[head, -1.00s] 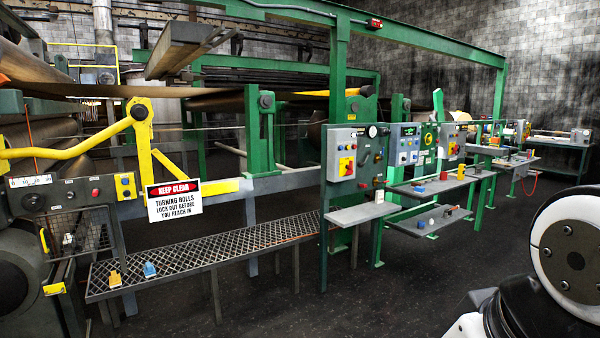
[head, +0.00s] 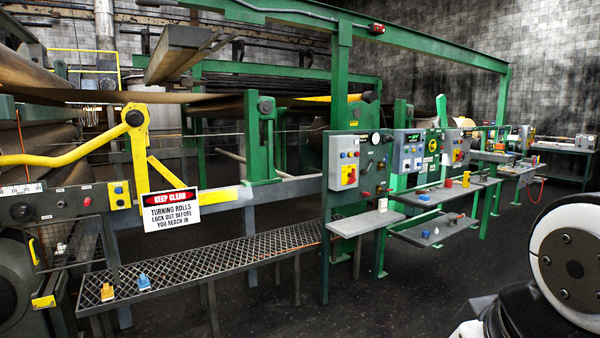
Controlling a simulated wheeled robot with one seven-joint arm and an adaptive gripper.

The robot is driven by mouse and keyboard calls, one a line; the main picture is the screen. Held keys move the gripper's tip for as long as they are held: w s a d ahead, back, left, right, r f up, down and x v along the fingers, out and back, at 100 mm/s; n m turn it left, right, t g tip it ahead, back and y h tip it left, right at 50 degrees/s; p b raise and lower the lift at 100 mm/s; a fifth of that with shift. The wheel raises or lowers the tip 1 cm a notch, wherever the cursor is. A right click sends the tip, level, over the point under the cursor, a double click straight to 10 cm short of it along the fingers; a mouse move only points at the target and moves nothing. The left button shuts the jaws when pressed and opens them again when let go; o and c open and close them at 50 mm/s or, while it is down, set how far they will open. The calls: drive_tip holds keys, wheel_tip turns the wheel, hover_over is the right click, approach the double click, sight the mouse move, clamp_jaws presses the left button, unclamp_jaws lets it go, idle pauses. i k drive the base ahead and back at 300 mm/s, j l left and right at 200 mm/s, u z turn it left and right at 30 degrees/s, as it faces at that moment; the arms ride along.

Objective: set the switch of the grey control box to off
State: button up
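Several grey control boxes are mounted along the green frame, and I cannot tell which one the task means. The nearest grey box (head: 338,150) has coloured buttons and a red switch on a yellow plate (head: 348,175). A second grey box (head: 408,142) to its right carries several small buttons. A third grey box (head: 453,140) further back also shows a red and yellow switch (head: 458,155). The switch positions are too small to read. My gripper is not in view; only a white and black part of my arm shows at the lower right.
A grey shelf (head: 365,223) juts out below the nearest box. Further shelves (head: 425,196) hold small coloured items. A grated walkway (head: 200,268) runs along the machine at left. A warning sign (head: 171,210) hangs above it. Dark floor (head: 420,300) lies open in front.

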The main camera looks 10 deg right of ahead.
sight(352, 178)
drive_tip(key=i+l, duration=0.15)
drive_tip(key=i, duration=0.35)
drive_tip(key=i+l, duration=0.15)
drive_tip(key=i, duration=0.3)
drive_tip(key=i+l+u, duration=0.1)
drive_tip(key=i, duration=0.4)
drive_tip(key=i+l, duration=0.25)
drive_tip(key=i, duration=0.2)
drive_tip(key=i+l, duration=0.2)
drive_tip(key=i, duration=0.25)
drive_tip(key=i+l, duration=0.2)
drive_tip(key=i, duration=0.3)
drive_tip(key=i+l+u, duration=0.1)
drive_tip(key=i, duration=0.35)
drive_tip(key=l, duration=0.1)
